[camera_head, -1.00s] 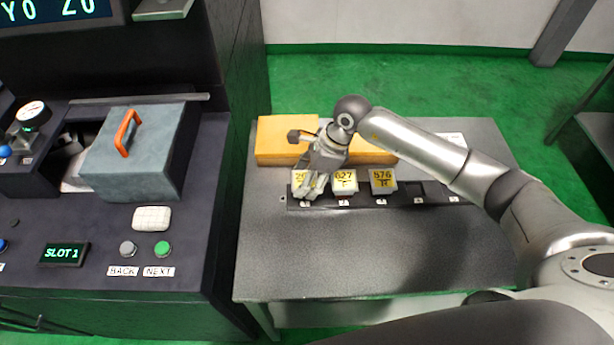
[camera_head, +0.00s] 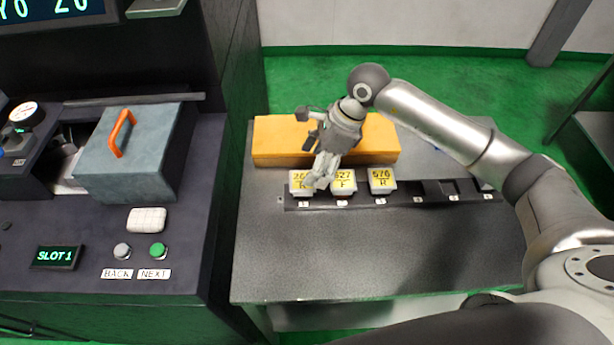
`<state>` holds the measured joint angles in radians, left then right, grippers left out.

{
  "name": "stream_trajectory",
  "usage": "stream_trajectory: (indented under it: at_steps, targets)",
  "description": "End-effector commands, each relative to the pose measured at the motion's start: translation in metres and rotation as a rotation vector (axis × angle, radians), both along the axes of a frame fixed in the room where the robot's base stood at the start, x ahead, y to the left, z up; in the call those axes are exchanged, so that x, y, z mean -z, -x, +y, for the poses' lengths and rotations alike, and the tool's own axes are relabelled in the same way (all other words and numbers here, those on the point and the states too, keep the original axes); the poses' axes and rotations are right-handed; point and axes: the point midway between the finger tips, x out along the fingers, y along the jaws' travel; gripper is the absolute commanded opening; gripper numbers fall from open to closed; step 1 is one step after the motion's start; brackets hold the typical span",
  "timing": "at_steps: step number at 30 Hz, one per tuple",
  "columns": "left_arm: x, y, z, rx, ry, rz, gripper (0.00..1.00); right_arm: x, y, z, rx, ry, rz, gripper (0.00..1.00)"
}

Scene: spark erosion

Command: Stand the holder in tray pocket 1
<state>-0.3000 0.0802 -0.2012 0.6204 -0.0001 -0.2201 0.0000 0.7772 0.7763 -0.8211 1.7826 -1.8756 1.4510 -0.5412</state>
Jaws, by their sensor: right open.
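A black tray (camera_head: 412,199) with numbered pockets lies on the grey table. A white holder with a yellow label (camera_head: 299,184) stands in pocket 1 at the tray's left end, partly hidden by my right gripper. Holders marked 627 F (camera_head: 344,184) and 576 R (camera_head: 382,181) stand in pockets 2 and 3. My right gripper (camera_head: 318,183) is open, its fingertips just above and beside the right side of the pocket 1 holder; I cannot tell whether they touch it. My left gripper is not in view.
An orange block (camera_head: 275,141) lies behind the tray. The grey table (camera_head: 370,255) is clear in front. At the left stands a dark machine with a grey box with an orange handle (camera_head: 122,133), a SLOT 1 display (camera_head: 55,257) and buttons.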

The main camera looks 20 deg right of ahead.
Motion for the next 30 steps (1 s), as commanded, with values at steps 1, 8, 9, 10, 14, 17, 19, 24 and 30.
stream_trajectory:
  at_steps: [1,8,9,10,14,17,19,24,30]
  targets:
    - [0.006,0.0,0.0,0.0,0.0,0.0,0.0,-0.008,0.0,-0.005,0.001,0.002,-0.005,0.76]
    - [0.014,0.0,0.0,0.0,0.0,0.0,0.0,-0.044,0.005,-0.018,-0.001,0.0,-0.001,0.76]
    - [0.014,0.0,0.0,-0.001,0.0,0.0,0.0,-0.047,0.006,-0.019,0.0,0.001,-0.001,0.76]
    - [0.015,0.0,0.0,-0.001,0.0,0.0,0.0,-0.049,0.006,-0.02,0.0,0.001,0.0,0.76]
    - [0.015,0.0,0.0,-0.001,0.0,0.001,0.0,-0.054,0.007,-0.022,0.001,0.0,0.001,0.76]
    - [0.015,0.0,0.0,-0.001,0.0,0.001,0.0,-0.055,0.007,-0.022,0.0,-0.001,0.002,0.76]
    - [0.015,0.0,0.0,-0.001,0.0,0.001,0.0,-0.055,0.007,-0.022,0.001,0.0,0.001,0.76]
    - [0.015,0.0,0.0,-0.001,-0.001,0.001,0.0,-0.055,0.007,-0.022,0.0,-0.001,0.002,0.76]
    - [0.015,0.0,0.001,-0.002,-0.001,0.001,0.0,-0.054,0.007,-0.021,0.0,-0.001,0.002,0.76]
